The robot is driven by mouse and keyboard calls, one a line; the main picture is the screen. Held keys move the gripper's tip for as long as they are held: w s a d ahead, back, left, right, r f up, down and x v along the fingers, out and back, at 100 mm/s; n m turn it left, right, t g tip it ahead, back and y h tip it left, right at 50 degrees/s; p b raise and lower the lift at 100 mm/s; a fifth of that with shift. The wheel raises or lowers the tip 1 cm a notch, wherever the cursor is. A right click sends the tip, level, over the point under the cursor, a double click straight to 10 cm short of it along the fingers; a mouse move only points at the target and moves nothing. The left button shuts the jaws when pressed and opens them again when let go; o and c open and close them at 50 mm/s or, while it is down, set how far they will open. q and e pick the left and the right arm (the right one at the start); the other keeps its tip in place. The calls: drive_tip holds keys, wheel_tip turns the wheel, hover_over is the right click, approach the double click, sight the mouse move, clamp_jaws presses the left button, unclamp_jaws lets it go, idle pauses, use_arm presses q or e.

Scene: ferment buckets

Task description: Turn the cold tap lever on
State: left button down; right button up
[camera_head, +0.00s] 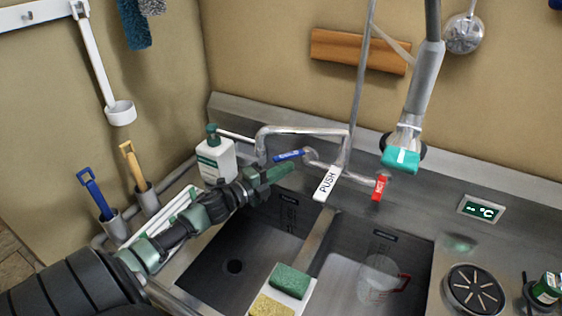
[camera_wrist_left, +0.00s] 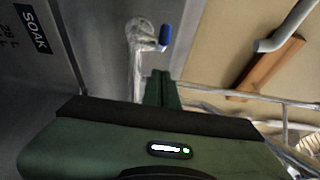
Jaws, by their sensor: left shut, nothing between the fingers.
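The blue cold tap lever (camera_head: 289,155) is on the left side of the metal faucet (camera_head: 303,131) behind the sink. My left gripper (camera_head: 284,169) is shut and empty, with its tips just below and in front of the blue lever. In the left wrist view the blue lever end (camera_wrist_left: 166,36) shows beyond and above my shut green fingers (camera_wrist_left: 161,88), with a visible gap in the picture. Whether the tips touch the lever or tap body cannot be told. My right gripper is not in view.
The red hot lever (camera_head: 380,187) and the white PUSH tag (camera_head: 326,184) are right of the cold lever. A soap bottle (camera_head: 215,155) stands left. The sprayer (camera_head: 402,157) hangs at right. Two basins lie below, with sponges (camera_head: 289,280) on the front divider.

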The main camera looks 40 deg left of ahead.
sight(274, 161)
use_arm(q)
drive_tip(key=shift+w+a, duration=0.25)
drive_tip(key=shift+a, duration=0.3)
drive_tip(key=shift+w+a, duration=0.2)
drive_tip(key=shift+a, duration=0.35)
drive_tip(key=shift+w+a+f+b, duration=0.1)
drive_tip(key=shift+w+a+b, duration=0.05)
drive_tip(key=shift+a+b, duration=0.35)
drive_tip(key=shift+w+a+f+b, duration=0.15)
drive_tip(key=shift+a+b, duration=0.15)
drive_tip(key=shift+a, duration=0.3)
drive_tip(key=shift+w+a+r, duration=0.15)
drive_tip(key=shift+a+r, duration=0.05)
drive_tip(key=shift+a, duration=0.05)
drive_tip(key=shift+d, duration=0.1)
